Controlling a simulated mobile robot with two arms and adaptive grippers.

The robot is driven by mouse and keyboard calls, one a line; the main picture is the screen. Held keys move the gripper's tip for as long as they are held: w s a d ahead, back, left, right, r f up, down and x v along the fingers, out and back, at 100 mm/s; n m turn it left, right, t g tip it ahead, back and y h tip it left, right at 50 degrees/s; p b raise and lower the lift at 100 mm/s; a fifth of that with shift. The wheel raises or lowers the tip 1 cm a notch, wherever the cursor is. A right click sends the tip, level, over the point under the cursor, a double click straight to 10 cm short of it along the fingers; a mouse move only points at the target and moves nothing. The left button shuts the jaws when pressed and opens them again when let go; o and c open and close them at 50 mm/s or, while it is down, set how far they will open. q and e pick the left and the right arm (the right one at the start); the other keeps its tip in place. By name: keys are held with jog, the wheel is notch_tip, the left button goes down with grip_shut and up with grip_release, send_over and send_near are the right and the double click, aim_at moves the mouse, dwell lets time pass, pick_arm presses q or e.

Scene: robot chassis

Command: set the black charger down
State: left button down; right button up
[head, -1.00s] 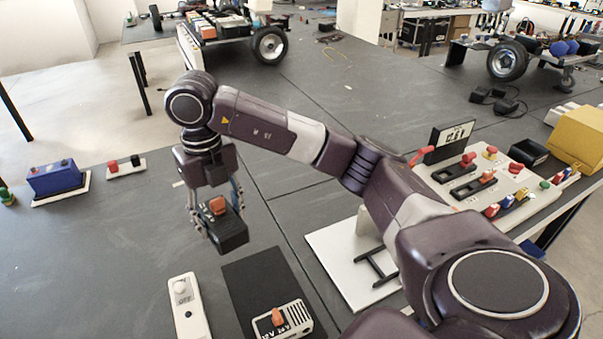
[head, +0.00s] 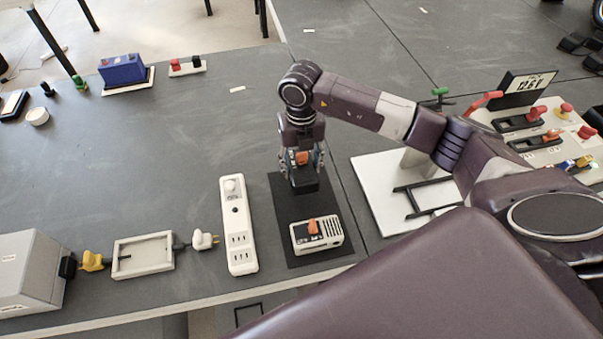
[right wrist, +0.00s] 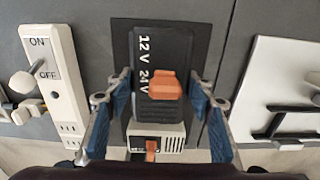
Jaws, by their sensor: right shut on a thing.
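My right gripper (head: 302,170) is shut on the black charger (head: 305,184), with its blue-padded fingers on either side. The charger is over the far part of a black mat (head: 286,212); I cannot tell whether it touches the mat. In the right wrist view the charger (right wrist: 148,55) shows its "12 V 24 V" marking and orange switch, between the gripper's fingers (right wrist: 165,108). A white charger (head: 327,239) with an orange switch sits on the near part of the mat. My left gripper is not in view.
A white power strip (head: 238,232) lies just left of the mat. A white board (head: 378,213) with a black frame is to the right. A white tray, plugs and a grey box (head: 28,270) are at left. The table behind the power strip is clear.

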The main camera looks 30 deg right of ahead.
aim_at(301, 166)
notch_tip(301, 166, down, 4)
jog(key=shift+f+p, duration=0.25)
jog(key=shift+p, duration=0.15)
jog(key=shift+f, duration=0.1)
jog(key=shift+f, duration=0.1)
jog(key=shift+f, duration=0.15)
jog(key=o, duration=1.6)
jog(key=shift+r, duration=0.2)
notch_tip(301, 166, up, 12)
jog(key=shift+r+b, duration=0.1)
jog(key=shift+b, duration=1)
